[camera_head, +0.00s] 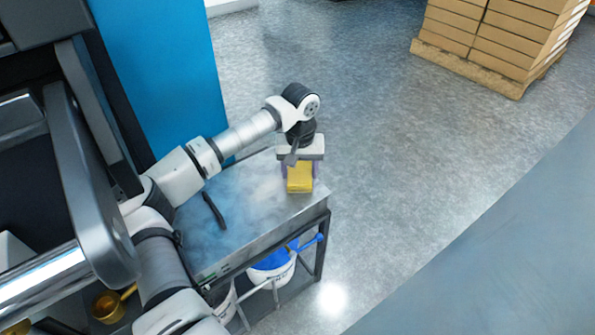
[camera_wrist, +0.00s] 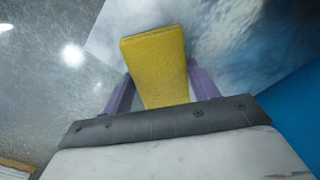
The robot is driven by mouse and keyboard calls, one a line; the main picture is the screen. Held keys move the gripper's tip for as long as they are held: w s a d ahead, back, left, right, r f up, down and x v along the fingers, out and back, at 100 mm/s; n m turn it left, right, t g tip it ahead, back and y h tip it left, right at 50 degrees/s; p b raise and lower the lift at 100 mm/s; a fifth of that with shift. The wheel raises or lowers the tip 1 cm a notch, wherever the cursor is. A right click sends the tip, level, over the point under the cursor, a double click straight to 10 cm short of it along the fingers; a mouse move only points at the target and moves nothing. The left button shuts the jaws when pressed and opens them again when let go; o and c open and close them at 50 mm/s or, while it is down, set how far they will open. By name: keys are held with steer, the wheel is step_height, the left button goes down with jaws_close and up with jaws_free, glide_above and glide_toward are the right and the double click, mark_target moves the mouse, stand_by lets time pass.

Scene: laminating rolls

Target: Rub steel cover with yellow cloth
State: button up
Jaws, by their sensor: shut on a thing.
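The yellow cloth (camera_head: 300,178) is a folded, block-like pad. My gripper (camera_head: 300,172) is shut on it, with a purple finger on each side, over the far right end of the steel cover. The cloth (camera_wrist: 158,62) also shows between the purple fingers of my gripper (camera_wrist: 155,88) in the wrist view. The steel cover (camera_head: 262,205) is a flat grey metal top with cloudy bluish and white reflections; it also shows in the wrist view (camera_wrist: 225,40). I cannot tell whether the cloth touches the cover.
A black bar-shaped object (camera_head: 214,211) lies on the cover's left part. White buckets, one with blue contents (camera_head: 272,262), stand below the cover. A blue panel (camera_head: 165,75) rises behind it. Stacked cardboard boxes (camera_head: 505,35) sit on a pallet at the upper right. The floor between is clear.

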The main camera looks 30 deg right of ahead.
mark_target(288, 179)
steer(key=shift+s+a+b, duration=0.1)
steer(key=shift+a+b, duration=0.25)
steer(key=shift+a, duration=1.5)
steer(key=shift+a+f+b, duration=0.1)
steer(key=shift+a+b, duration=0.4)
steer(key=shift+a, duration=0.95)
steer(key=shift+s+a+b, duration=0.1)
steer(key=shift+a+b, duration=0.6)
steer(key=shift+a, duration=1.7)
steer(key=shift+s+a+b, duration=0.1)
steer(key=shift+a+b, duration=0.6)
steer(key=shift+a, duration=1.15)
steer(key=shift+w+a, duration=0.1)
steer(key=shift+w, duration=0.9)
steer(key=shift+w+d+b, duration=0.1)
steer(key=shift+d+b, duration=0.35)
steer(key=shift+d, duration=3.35)
steer(key=shift+w+d, duration=0.15)
steer(key=shift+d, duration=3.7)
